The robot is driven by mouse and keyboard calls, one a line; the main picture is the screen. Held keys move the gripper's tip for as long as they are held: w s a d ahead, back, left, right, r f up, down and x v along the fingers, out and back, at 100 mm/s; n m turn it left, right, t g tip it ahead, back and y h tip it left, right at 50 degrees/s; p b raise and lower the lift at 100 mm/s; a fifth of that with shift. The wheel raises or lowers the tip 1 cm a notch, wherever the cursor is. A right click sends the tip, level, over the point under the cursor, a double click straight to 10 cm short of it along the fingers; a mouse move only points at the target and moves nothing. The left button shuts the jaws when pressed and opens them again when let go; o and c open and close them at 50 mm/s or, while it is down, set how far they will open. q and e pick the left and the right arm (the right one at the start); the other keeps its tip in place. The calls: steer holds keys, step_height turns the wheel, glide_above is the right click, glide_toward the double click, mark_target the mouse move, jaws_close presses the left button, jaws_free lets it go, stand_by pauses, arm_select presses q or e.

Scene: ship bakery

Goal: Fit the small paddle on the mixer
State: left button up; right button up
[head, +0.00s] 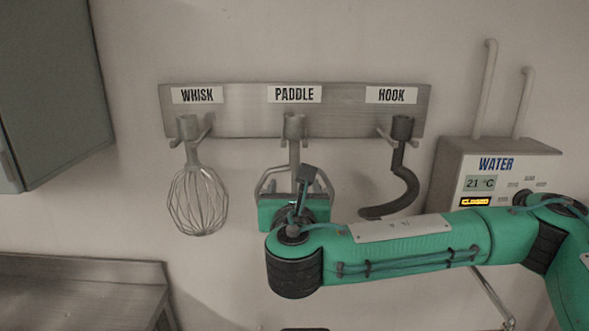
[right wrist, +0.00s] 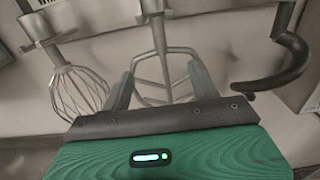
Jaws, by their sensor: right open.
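The grey paddle (head: 294,155) hangs from the rack under the PADDLE label, its lower part hidden behind my right gripper and arm. It also shows in the right wrist view (right wrist: 158,36), with its looped frame hanging down. My right gripper (head: 291,186) is in front of the paddle's lower part. In the right wrist view its two fingers (right wrist: 160,76) stand apart, open, on either side of the paddle's frame as seen from there. I cannot tell whether they touch it. The mixer and my left gripper are not in view.
A metal rack (head: 350,118) on the wall also holds a whisk (head: 198,198) to the left and a dark hook (head: 402,185) to the right. A water unit (head: 450,165) with pipes is at the right. A metal counter (head: 80,270) and a cabinet (head: 50,90) are at the left.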

mark_target(294, 155)
steer(key=w, duration=1.4)
steer(key=shift+p, duration=0.35)
steer(key=shift+s, duration=0.1)
jaws_close()
steer(key=shift+r, duration=0.2)
steer(key=shift+r+p, duration=0.35)
steer(key=shift+r, duration=0.15)
stand_by(0.6)
stand_by(0.4)
